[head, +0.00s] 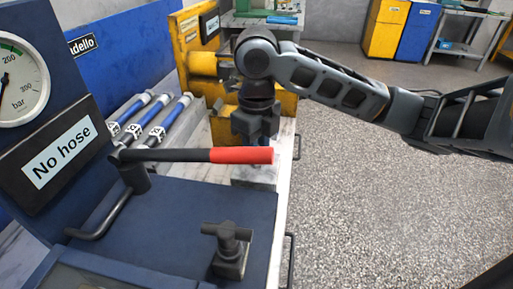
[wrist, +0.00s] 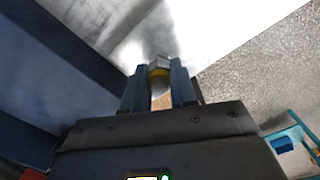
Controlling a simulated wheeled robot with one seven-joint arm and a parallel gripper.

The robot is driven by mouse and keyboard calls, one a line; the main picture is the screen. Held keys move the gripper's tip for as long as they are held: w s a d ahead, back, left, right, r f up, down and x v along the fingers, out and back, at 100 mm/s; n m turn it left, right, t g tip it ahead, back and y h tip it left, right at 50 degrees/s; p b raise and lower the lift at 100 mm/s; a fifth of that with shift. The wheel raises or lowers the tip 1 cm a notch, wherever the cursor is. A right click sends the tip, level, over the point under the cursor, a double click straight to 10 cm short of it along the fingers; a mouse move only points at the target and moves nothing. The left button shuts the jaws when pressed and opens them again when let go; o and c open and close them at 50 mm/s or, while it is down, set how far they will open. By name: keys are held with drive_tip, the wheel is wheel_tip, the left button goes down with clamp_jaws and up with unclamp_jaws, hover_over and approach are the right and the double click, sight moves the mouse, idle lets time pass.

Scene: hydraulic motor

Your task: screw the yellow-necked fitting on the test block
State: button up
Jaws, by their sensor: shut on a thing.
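My gripper (head: 257,150) points down at the far end of the bench in the head view, and its fingertips are partly hidden behind the red-tipped lever. In the wrist view my gripper (wrist: 160,88) has its two fingers closed around the yellow-necked fitting (wrist: 159,69). The fitting shows a silvery metal end and a yellow band between the fingertips. In the head view the fitting cannot be made out. A pale block-like shape lies below my gripper, but I cannot tell whether it is the test block or whether the fitting touches it.
A black lever with a red grip (head: 241,156) crosses in front of my gripper. A dark T-handled valve (head: 228,245) stands on the blue cabinet. Several blue-and-white hoses (head: 160,122) lie to the left. A yellow machine (head: 190,60) stands behind. The speckled floor at right is clear.

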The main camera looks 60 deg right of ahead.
clamp_jaws()
drive_tip(key=m+p, duration=0.1)
drive_tip(key=m, duration=0.4)
drive_tip(key=shift+m, duration=0.4)
drive_tip(key=shift+m, duration=0.7)
drive_tip(key=m+p, duration=0.1)
drive_tip(key=m, duration=0.1)
drive_tip(key=shift+m+p, duration=0.35)
drive_tip(key=shift+m, duration=0.05)
drive_tip(key=shift+f+m, duration=0.1)
drive_tip(key=shift+m, duration=0.7)
